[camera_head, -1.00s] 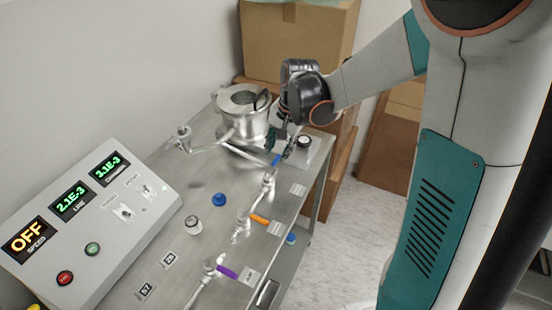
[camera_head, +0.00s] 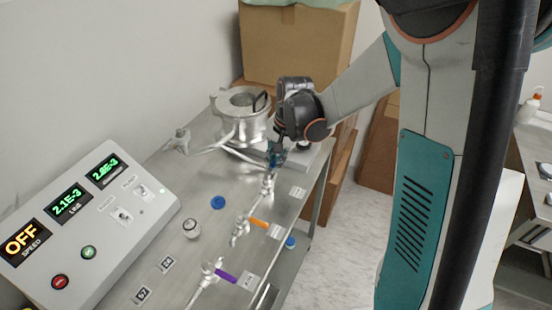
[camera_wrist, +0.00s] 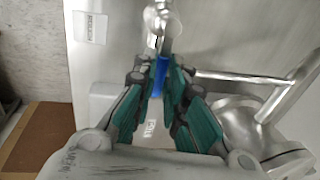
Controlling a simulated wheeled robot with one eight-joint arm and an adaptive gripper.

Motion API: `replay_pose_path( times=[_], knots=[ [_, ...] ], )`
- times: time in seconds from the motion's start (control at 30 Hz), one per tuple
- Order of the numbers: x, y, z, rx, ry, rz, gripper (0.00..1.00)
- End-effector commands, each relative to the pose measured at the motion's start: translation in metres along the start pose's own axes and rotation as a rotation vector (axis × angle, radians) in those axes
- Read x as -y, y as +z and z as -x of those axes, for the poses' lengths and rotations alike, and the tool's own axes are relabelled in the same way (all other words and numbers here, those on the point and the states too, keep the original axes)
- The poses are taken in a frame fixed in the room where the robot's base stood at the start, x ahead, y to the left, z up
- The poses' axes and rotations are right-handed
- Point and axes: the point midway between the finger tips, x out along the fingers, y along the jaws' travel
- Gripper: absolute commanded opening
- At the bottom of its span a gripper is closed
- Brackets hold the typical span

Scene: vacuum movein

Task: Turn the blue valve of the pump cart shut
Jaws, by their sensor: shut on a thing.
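The blue valve handle (camera_wrist: 160,72) shows in the wrist view between my fingers, below a bright metal valve body (camera_wrist: 160,22). My gripper (camera_wrist: 158,88) has its teal-padded fingers shut on the handle from both sides. In the head view my gripper (camera_head: 276,156) is at the far end of the row of valves on the pump cart (camera_head: 205,245), and its fingers hide most of the blue handle. The blue valve's body (camera_head: 268,184) shows just in front of the fingers.
Valves with an orange handle (camera_head: 257,222) and a purple handle (camera_head: 225,275) stand nearer along the pipe. A metal pump flange (camera_head: 242,105) is close behind my gripper. A control panel (camera_head: 90,225) reads OFF. Cardboard boxes (camera_head: 297,45) stand behind the cart.

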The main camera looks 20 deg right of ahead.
Motion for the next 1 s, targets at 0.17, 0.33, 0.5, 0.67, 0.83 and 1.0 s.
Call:
replay_pose_path(
  times=[0.17,0.33,0.5,0.67,0.83,1.0],
  knots=[
    [-0.001,0.000,0.000,-0.002,0.000,-0.013,0.00],
    [-0.003,0.001,0.001,-0.013,0.000,-0.067,0.00],
    [-0.009,0.002,0.002,-0.034,0.001,-0.172,0.00],
    [-0.015,0.005,0.003,-0.062,0.000,-0.310,0.00],
    [-0.021,0.009,0.004,-0.093,0.000,-0.468,0.00],
    [-0.027,0.013,0.005,-0.125,-0.001,-0.627,0.00]
  ],
)
